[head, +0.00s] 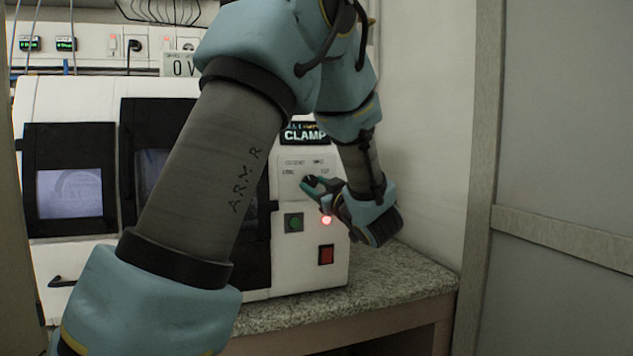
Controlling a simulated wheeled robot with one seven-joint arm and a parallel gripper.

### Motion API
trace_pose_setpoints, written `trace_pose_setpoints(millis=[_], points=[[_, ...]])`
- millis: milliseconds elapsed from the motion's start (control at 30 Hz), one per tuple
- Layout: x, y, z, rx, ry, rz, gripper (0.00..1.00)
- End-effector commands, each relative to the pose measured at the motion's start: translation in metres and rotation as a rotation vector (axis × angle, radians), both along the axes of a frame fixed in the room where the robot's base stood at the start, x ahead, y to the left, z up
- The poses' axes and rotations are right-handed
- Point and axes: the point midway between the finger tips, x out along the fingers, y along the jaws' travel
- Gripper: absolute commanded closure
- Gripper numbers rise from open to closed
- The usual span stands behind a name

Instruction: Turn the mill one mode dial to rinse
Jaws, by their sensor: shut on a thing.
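The mill (300,275) is a white machine on the bench, with a control panel at its right end. A small dark display (305,133) at the panel's top reads "CLAMP". Small position labels (305,163) sit below it, too small to read surely. My gripper (312,185) reaches in from the right, its teal-tipped fingers shut on the mode dial just under these labels. The fingers hide most of the dial, so I cannot tell where it points.
Below the dial are a green button (294,223), a lit red lamp (326,219) and a red switch (326,255). The speckled bench top (400,275) is clear at the right. A wall and a grey panel (560,150) bound the right side. My arm covers the machine's middle.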

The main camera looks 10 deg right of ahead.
Motion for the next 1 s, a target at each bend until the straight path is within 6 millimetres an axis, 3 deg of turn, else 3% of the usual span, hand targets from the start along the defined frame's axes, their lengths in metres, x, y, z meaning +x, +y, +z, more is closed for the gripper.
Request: trace_pose_setpoints(millis=[600,1000], points=[[-0.0012,0.0064,-0.0001,0.554,0.075,-0.083,1.0],[-0.0013,0.008,-0.0011,0.762,0.1,-0.115,1.0]])
